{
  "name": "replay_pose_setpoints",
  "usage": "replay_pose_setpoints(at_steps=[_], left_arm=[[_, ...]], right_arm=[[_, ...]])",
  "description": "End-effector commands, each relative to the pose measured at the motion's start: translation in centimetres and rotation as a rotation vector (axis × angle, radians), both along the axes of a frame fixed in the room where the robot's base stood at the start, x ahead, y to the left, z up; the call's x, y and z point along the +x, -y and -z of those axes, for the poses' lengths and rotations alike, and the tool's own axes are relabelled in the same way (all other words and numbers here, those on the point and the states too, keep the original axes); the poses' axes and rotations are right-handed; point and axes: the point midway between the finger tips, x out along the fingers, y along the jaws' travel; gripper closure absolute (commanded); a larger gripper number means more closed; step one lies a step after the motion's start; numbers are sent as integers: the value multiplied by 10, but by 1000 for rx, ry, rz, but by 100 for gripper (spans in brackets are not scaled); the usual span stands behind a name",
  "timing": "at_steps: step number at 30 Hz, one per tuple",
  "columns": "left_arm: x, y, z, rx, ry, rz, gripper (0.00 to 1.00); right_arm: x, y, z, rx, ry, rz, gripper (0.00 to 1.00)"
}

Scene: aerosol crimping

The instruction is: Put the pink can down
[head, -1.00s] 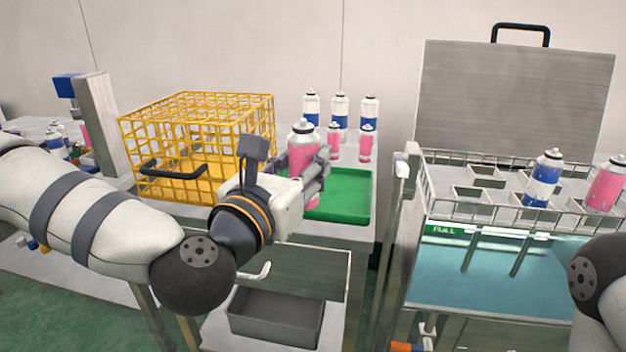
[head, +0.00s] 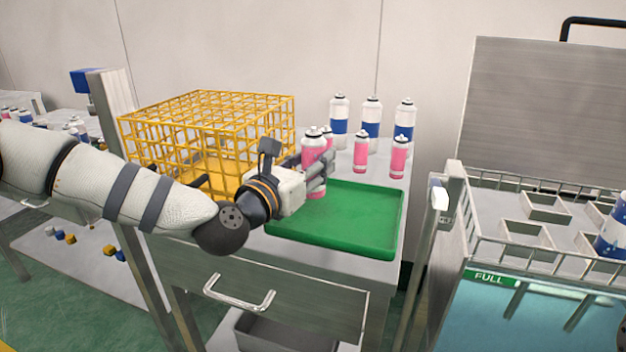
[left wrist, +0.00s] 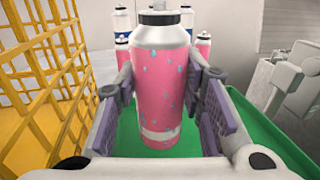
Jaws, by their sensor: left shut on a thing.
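The pink can (head: 314,147), with a white shoulder and wet-looking drops on its side, is upright in my left gripper (head: 318,172). The can is at the back left of the green tray (head: 385,245), by the yellow cage. Its base is partly hidden, so I cannot tell whether it touches anything. My right gripper is out of view.
A yellow wire cage (head: 205,100) stands close to the left of the gripper. Smaller pink cans (head: 360,155) and blue-and-white cans (head: 339,120) stand behind the tray. The tray's front part is empty. A steel-railed water bath (head: 540,280) is at the right.

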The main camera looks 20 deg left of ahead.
Motion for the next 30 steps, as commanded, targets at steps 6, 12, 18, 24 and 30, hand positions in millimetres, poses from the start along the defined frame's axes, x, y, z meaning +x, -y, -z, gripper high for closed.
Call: replay_pose_setpoints(at_steps=[6,12,18,24,30], left_arm=[[4,-3,38,1,-4,0,96],[3,-3,35,1,1,-1,96],[3,-3,40,0,-1,-1,53],[3,-3,39,1,0,-1,44],[3,-2,31,2,5,0,44]], right_arm=[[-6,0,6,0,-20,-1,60],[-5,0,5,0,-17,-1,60],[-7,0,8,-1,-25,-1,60],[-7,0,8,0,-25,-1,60],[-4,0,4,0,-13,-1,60]])
